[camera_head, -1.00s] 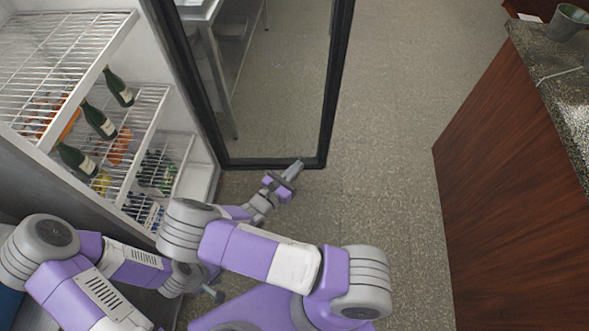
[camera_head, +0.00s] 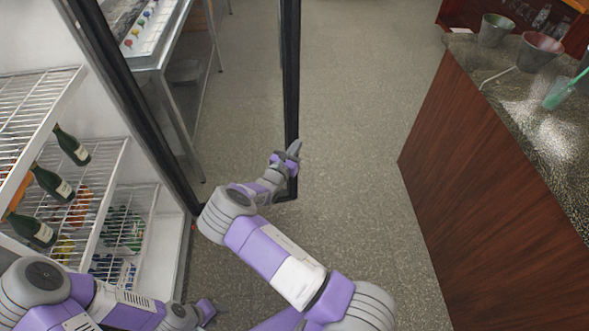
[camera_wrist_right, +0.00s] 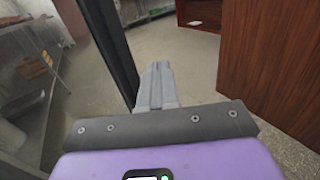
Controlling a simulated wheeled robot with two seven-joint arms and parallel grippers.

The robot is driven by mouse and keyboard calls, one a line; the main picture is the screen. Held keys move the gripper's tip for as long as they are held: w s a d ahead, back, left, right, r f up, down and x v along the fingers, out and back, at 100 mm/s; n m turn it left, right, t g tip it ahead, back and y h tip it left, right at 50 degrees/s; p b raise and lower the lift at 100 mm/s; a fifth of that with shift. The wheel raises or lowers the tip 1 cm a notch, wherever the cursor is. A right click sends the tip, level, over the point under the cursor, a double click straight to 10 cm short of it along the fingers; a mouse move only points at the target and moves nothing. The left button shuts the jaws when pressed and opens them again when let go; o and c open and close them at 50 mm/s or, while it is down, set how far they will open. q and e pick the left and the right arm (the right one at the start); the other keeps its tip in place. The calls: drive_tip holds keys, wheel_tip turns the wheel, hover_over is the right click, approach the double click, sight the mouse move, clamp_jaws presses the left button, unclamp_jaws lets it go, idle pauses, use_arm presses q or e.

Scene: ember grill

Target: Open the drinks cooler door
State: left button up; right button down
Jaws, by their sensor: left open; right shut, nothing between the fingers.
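The drinks cooler door (camera_head: 291,85) is a glass panel in a black frame. It stands wide open, swung out from the cooler (camera_head: 165,245), whose shelves show at the left in the head view. My right gripper (camera_head: 293,150) is shut and empty, by the lower part of the door's free edge; I cannot tell whether it touches. In the right wrist view, the shut fingers (camera_wrist_right: 157,85) point ahead, with the black door frame (camera_wrist_right: 100,45) just to their left. My left gripper (camera_head: 207,311) is open, low in front of the cooler, partly hidden by its arm.
Green bottles (camera_head: 50,183) and other goods lie on white wire shelves (camera_head: 75,228). A metal table (camera_head: 165,50) shows through the door glass. A wooden counter (camera_head: 480,150) with buckets (camera_head: 540,50) stands at the right. The floor between door and counter is clear.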

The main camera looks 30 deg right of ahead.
drive_tip(key=w+d+n+t+y, duration=0.1)
drive_tip(key=w+d, duration=0.3)
drive_tip(key=w, duration=0.1)
drive_tip(key=shift+w+d+t+b, duration=0.15)
drive_tip(key=shift+w+t+b, duration=0.1)
drive_tip(key=shift+t+b, duration=0.15)
drive_tip(key=shift+s, duration=0.1)
